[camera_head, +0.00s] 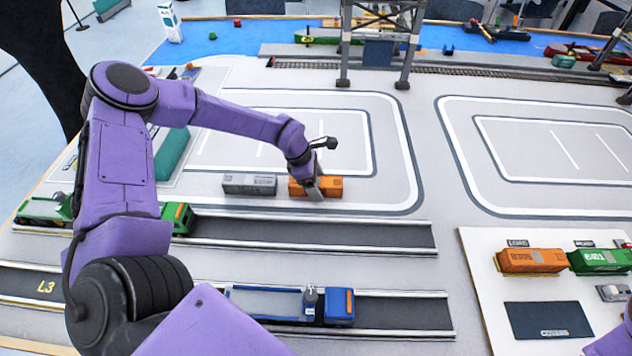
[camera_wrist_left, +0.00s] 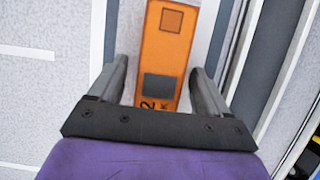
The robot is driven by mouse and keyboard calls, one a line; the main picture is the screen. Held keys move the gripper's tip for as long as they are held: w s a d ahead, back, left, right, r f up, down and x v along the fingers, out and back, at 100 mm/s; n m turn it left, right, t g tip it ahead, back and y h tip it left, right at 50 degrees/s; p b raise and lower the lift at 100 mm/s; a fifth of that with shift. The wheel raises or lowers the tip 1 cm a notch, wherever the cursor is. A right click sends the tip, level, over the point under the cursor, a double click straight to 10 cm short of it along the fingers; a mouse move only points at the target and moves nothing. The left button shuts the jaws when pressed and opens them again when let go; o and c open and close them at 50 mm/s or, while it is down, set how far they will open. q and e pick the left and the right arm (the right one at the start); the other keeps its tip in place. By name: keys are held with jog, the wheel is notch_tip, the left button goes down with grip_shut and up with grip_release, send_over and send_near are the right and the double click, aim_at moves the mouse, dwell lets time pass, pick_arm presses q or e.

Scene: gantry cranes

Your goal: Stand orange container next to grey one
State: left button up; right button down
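The orange container (camera_head: 330,184) stands on the pale table inside the marked road loop. The grey container (camera_head: 249,184) stands just left of it, roughly in line end to end, with a small gap between them. My left gripper (camera_head: 314,188) is down at the orange container. In the left wrist view, its two fingers (camera_wrist_left: 160,85) are open on either side of the orange container (camera_wrist_left: 168,45), with gaps visible beside it. The grey container does not show in that view. My right gripper is out of view.
A crane's legs (camera_head: 408,60) stand behind. A green truck (camera_head: 176,217) and a blue truck (camera_head: 290,304) are on the lanes in front. A white board (camera_head: 475,270) at right carries another orange container (camera_head: 533,260) and a green one (camera_head: 600,261). The table right of the gripper is clear.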

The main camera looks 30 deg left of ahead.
pick_arm(q)
jog(key=shift+r+p, duration=0.3)
jog(key=v, duration=1.1)
jog(key=shift+r, duration=0.3)
jog(key=shift+s+a, duration=0.1)
